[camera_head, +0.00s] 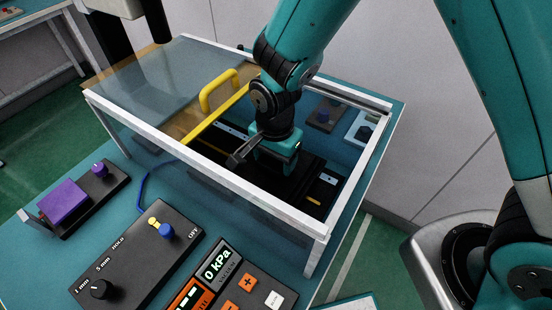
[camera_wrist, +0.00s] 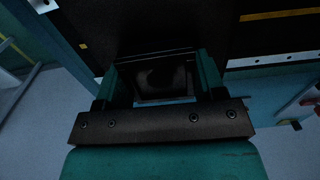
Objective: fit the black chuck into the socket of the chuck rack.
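My gripper (camera_wrist: 160,78) reaches down through the open part of the white-framed enclosure. In the head view its teal body (camera_head: 275,155) is low over dark parts. In the wrist view its teal fingers stand apart on both sides of a dark block, the black chuck (camera_wrist: 163,76), which fills the gap and appears held. Its lower end merges with the dark surface beyond, so I cannot tell whether it touches or sits in anything. The chuck rack's socket cannot be made out; black parts (camera_head: 318,190) lie inside the enclosure around the gripper.
The white frame (camera_head: 262,198) surrounds the arm closely. A clear lid (camera_head: 165,75) with a yellow handle (camera_head: 218,88) covers the left part. A knob box (camera_head: 135,255), a kPa display panel (camera_head: 218,262) and a purple block (camera_head: 62,203) stand in front.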

